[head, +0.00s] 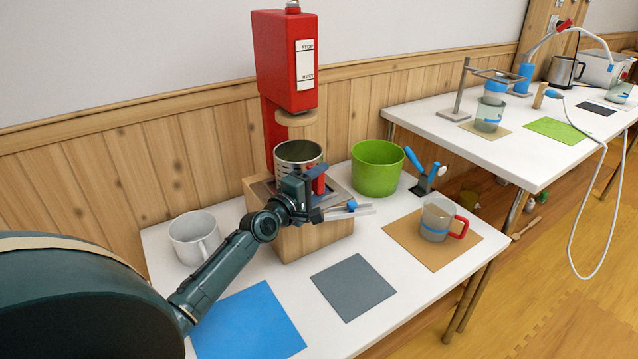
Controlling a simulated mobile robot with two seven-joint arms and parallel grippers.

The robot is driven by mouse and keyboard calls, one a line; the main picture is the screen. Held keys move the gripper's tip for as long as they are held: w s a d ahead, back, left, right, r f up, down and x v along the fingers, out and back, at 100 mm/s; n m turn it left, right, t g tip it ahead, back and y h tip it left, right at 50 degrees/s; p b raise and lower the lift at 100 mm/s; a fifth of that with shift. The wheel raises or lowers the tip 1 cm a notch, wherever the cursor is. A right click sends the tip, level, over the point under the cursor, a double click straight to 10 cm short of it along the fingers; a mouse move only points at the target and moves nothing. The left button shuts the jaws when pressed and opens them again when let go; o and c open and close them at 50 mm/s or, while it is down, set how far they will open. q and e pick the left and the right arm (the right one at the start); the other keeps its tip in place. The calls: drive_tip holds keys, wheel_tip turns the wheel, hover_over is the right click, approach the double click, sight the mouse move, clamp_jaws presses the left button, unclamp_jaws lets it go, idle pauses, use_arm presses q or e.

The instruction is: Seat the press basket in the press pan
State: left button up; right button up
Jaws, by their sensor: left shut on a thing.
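The press basket (298,151) is a perforated metal cylinder with a red handle (320,181). It stands upright under the round wooden pusher of the red press (287,62). My left gripper (316,187) is shut on the basket's red handle, in front of the basket. The grey press pan (262,189) is on top of the wooden block, below the basket. My gripper and the basket hide much of the pan, so I cannot tell whether the basket touches its floor. A clear spout with a blue tap (351,206) sticks out to the right. My right gripper is not in view.
A white mug (195,237) stands left of the block. A green pot (377,168), a blue-handled tool (424,171) and a clear jug with a red handle (437,219) are at right. Blue (249,322) and grey (352,287) mats lie bare in front.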

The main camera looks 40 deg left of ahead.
sight(316, 191)
use_arm(q)
drive_tip(key=shift+r, duration=0.2)
drive_tip(key=shift+f+b, duration=0.9)
drive_tip(key=shift+f, duration=0.05)
idle(0.5)
drive_tip(key=o, duration=1.3)
drive_tip(key=shift+o, duration=1.2)
drive_tip(key=shift+f, duration=0.3)
drive_tip(key=shift+s+r, duration=0.1)
drive_tip(key=shift+s+p, duration=0.4)
drive_tip(key=shift+s, duration=0.8)
drive_tip(key=shift+s+a+p, duration=0.15)
drive_tip(key=shift+s+p, duration=0.2)
drive_tip(key=shift+s, duration=2.35)
